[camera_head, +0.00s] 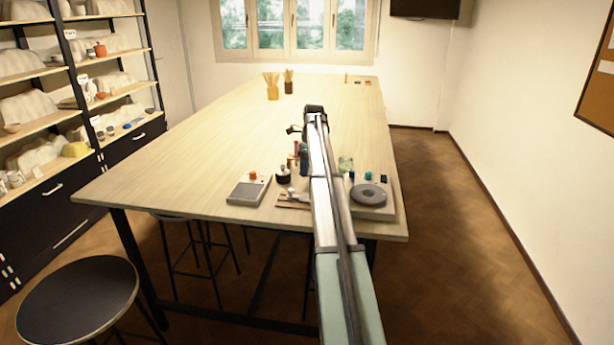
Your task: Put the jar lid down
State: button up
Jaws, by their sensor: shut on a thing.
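My arm reaches away from the camera over the long wooden table (200,165). My gripper (314,112) is at its far end, above the table and beyond the cluster of small items. The gripper is small and dark here, and its fingers are mostly hidden by my own arm. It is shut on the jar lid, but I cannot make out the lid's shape. A small dark part sticks out left of the gripper, and I cannot tell what it is. A greenish glass vessel (346,163) stands just right of my arm; I cannot tell whether it is the lid's jar.
An orange holder (272,92) stands far back. The table's left and middle are clear.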

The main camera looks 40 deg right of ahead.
jog(key=shift+f, duration=1.8)
jog(key=o, duration=1)
jog(key=shift+f, duration=0.1)
jog(key=r, duration=0.8)
jog(key=s+d+r, duration=0.1)
jog(key=r, duration=0.3)
jog(key=shift+s+r, duration=0.1)
jog(key=shift+a, duration=0.1)
